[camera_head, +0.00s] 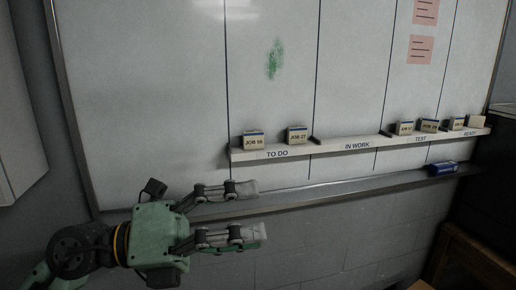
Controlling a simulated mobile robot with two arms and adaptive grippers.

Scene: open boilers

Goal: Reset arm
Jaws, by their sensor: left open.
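My left gripper (251,211) comes in from the left at the lower left of the head view. Its two fingers are spread apart and point right, with nothing between them. It shows in front of the lower left part of a whiteboard (150,90), over the board's bottom frame. The fingertips lie below the TO DO section of the labelled ledge (293,150) in the picture. I cannot tell how far the fingers are from the board. My right gripper is not in view.
On the ledge, blocks JOB 56 (253,141) and JOB 27 (297,135) stand at TO DO. Several more blocks stand at TEST and READY. A blue object (442,169) lies on the lower tray (350,188). A wooden piece (465,262) stands at the lower right.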

